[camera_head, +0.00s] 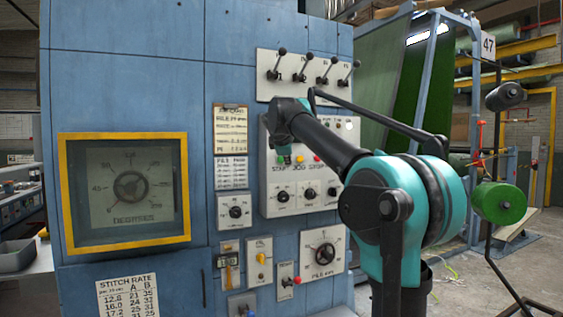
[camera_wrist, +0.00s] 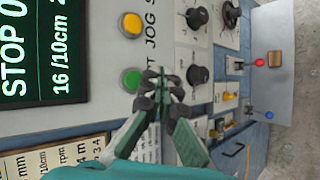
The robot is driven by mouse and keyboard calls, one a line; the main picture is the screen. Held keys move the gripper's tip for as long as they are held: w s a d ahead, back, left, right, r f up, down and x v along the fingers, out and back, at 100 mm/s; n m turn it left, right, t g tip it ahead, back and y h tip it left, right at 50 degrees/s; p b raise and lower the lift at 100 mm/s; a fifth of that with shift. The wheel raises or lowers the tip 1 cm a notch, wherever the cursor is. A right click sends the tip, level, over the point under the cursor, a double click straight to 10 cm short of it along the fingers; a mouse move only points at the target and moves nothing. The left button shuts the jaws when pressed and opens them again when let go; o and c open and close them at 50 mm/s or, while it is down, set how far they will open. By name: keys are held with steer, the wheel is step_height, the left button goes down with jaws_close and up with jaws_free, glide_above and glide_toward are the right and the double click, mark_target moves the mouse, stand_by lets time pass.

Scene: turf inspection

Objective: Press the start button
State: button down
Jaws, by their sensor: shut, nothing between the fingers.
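The green start button (camera_wrist: 132,79) sits on the pale control panel in the wrist view, just left of my fingertips. My gripper (camera_wrist: 160,76) is shut and empty in front of the panel, beside the button; contact cannot be told. It partly covers the label next to the button. The yellow jog button (camera_wrist: 132,23) is above it in this view. In the head view, the control panel (camera_head: 271,207) carries the START, JOG and STOP row, with my wrist in front of its upper left part.
A dark display (camera_wrist: 40,50) is left of the buttons in the wrist view, and black knobs (camera_wrist: 197,75) are right. In the head view, levers (camera_head: 324,80) stick out above the panel, and a gauge in a yellow frame (camera_head: 184,190) is at left.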

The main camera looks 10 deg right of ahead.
mark_target(283, 158)
steer(key=shift+w+a, duration=0.25)
steer(key=shift+w, duration=0.4)
steer(key=shift+w+a, duration=0.2)
steer(key=shift+w, duration=0.45)
stand_by(0.5)
steer(key=shift+w+a, duration=0.1)
steer(key=shift+w, duration=0.3)
steer(key=shift+w+a, duration=0.2)
steer(key=shift+w, duration=0.3)
stand_by(0.8)
steer(key=shift+s, duration=0.1)
steer(key=shift+s+d, duration=0.3)
steer(key=shift+s, duration=0.5)
steer(key=shift+s+d, duration=0.25)
steer(key=shift+s, duration=0.55)
steer(key=shift+s+d, duration=0.25)
steer(key=shift+s, duration=0.55)
steer(key=shift+s+d, duration=0.25)
steer(key=shift+s, duration=0.55)
